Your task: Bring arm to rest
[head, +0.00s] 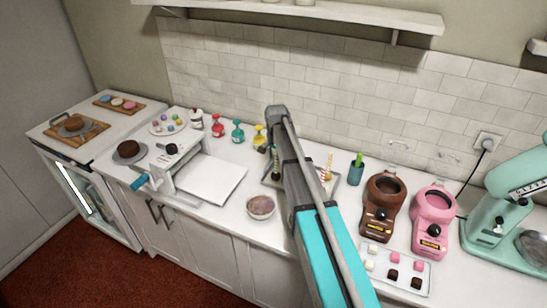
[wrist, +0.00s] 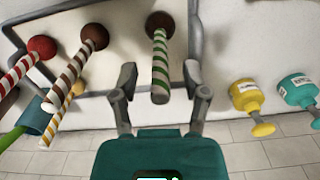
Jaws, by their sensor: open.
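My gripper (wrist: 160,80) is open in the wrist view, its two fingers apart on either side of a green-and-white striped stick. That stick carries a dark brown ball (wrist: 160,24), a cake pop, at a grey-rimmed tray (wrist: 110,92). Gaps show between the stick and both fingers. In the head view my arm (head: 300,180) reaches over the counter and hides part of the tray (head: 347,190). My fingers cannot be made out there.
More striped cake pops (wrist: 75,65) stand to the left in the wrist view. A yellow bottle (wrist: 246,95) and a teal bottle (wrist: 297,91) are at the right. A bowl (head: 261,206), a brown machine (head: 380,205) and a pink machine (head: 432,215) flank my arm on the counter.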

